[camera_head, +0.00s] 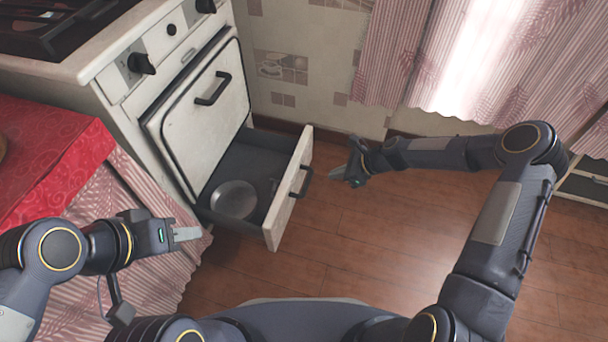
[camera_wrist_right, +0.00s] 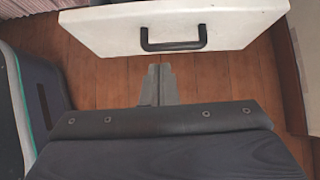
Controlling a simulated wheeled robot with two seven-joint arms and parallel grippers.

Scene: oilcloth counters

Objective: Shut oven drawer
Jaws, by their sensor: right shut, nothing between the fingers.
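The oven drawer (camera_head: 290,190) is pulled out at the bottom of the white stove, with a dark handle (camera_head: 300,181) on its white front. A round metal pan (camera_head: 234,200) lies inside it. My right gripper (camera_head: 337,174) is shut and empty, a short way to the right of the drawer front. In the right wrist view the drawer front (camera_wrist_right: 226,24) and its handle (camera_wrist_right: 174,36) lie just beyond the shut fingertips (camera_wrist_right: 158,68), apart from them. My left gripper (camera_head: 200,233) is left of the drawer, near the striped cloth; its fingers look together.
The oven door (camera_head: 198,105) above the drawer is closed. A counter with a red oilcloth (camera_head: 45,160) and striped skirt (camera_head: 135,215) stands at the left. Curtains (camera_head: 470,60) hang at the back right. The wooden floor (camera_head: 370,250) right of the drawer is clear.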

